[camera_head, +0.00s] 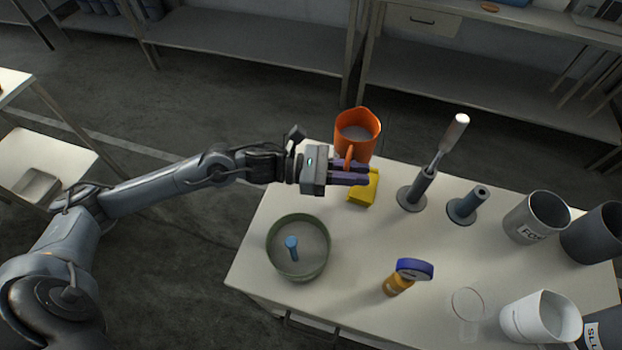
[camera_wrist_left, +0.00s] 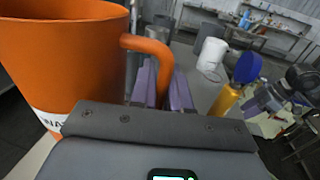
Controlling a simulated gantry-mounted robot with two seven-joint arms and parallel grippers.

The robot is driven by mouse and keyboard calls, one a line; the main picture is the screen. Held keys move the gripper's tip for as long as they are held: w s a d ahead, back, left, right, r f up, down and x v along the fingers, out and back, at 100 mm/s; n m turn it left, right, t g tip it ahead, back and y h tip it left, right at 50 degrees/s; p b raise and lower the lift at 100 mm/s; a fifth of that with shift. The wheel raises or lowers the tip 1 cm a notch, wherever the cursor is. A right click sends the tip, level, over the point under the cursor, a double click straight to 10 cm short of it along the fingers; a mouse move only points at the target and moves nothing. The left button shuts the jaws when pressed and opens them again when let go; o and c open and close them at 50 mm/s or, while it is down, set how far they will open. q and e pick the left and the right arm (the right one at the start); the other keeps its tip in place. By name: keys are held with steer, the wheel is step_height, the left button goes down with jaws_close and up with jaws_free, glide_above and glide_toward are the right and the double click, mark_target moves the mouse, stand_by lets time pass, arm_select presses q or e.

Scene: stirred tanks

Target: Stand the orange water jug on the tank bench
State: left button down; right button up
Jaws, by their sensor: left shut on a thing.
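The orange water jug (camera_head: 357,145) is at the far left part of the tank bench (camera_head: 345,240), near its back edge. It looks upright, and its open mouth faces up. My left gripper (camera_head: 366,176) is shut on the jug's handle. In the left wrist view the jug (camera_wrist_left: 60,65) fills the left side, with part of a white label showing and its handle between my purple fingers (camera_wrist_left: 160,85). I cannot tell whether the jug's base touches the bench. What looks like my right gripper (camera_wrist_left: 265,100) shows small and unclear in the wrist view.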

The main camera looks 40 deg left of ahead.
arm_select(q)
steer(key=shift+s+a+f+b, duration=0.15)
steer(key=shift+s+a+f, duration=0.25)
steer(key=shift+a+f, duration=1.15)
steer(key=shift+s+a+f+b, duration=0.15)
steer(key=shift+s+a+f, duration=0.2)
steer(key=shift+a+f, duration=1.15)
steer(key=shift+s+a+f+b, duration=0.15)
steer(key=shift+s+a+f, duration=0.25)
steer(key=shift+a+f, duration=1.15)
steer(key=shift+f, duration=0.1)
steer(key=shift+f, duration=0.15)
steer(key=c, duration=1.5)
jaws_free()
steer(key=shift+f, duration=0.1)
steer(key=o, duration=0.4)
